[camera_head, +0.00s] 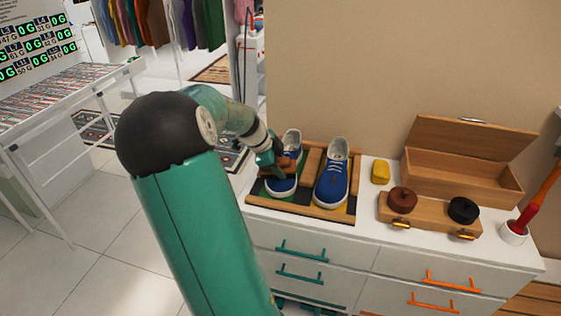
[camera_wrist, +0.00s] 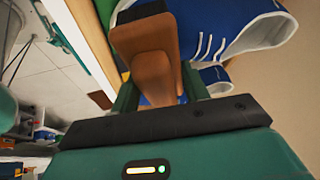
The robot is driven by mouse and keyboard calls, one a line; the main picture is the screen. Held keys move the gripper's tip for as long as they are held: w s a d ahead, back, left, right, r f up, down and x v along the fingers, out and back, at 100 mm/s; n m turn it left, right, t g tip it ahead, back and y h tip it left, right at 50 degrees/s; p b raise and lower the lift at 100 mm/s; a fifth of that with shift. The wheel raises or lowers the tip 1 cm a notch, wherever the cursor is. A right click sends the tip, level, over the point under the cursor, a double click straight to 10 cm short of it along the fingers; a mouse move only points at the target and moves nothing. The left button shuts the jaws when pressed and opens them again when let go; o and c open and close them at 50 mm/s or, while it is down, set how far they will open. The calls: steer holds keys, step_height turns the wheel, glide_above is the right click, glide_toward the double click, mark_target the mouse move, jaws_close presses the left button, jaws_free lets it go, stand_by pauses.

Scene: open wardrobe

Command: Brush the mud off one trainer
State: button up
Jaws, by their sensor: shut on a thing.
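Two blue trainers with white laces and soles stand side by side in a wooden-framed tray (camera_head: 300,209) on the white dresser top. My gripper (camera_head: 273,162) is over the left trainer (camera_head: 284,187) and hides its middle. In the wrist view my gripper (camera_wrist: 160,92) is shut on a brown wooden brush (camera_wrist: 150,65), whose dark end lies at or very near a blue trainer (camera_wrist: 205,18); contact cannot be told. The right trainer (camera_head: 331,182) stands clear of my gripper. I cannot make out mud on either trainer.
Right of the tray are a yellow sponge-like block (camera_head: 380,172), a wooden holder with a brown tin (camera_head: 402,200) and a black tin (camera_head: 463,210), an open wooden box (camera_head: 460,178), and a white cup (camera_head: 513,233) with a red-handled tool. A wall rises behind.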

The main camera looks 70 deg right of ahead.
steer(key=shift+a+f, duration=0.15)
steer(key=shift+a, duration=0.25)
steer(key=shift+s+a+r, duration=0.1)
steer(key=shift+a+r, duration=0.2)
steer(key=shift+r, duration=0.9)
steer(key=shift+s+a+r, duration=0.1)
steer(key=shift+a+r, duration=0.2)
steer(key=shift+r, duration=0.95)
steer(key=shift+a+r, duration=0.3)
steer(key=shift+r, duration=1.15)
steer(key=shift+s, duration=0.1)
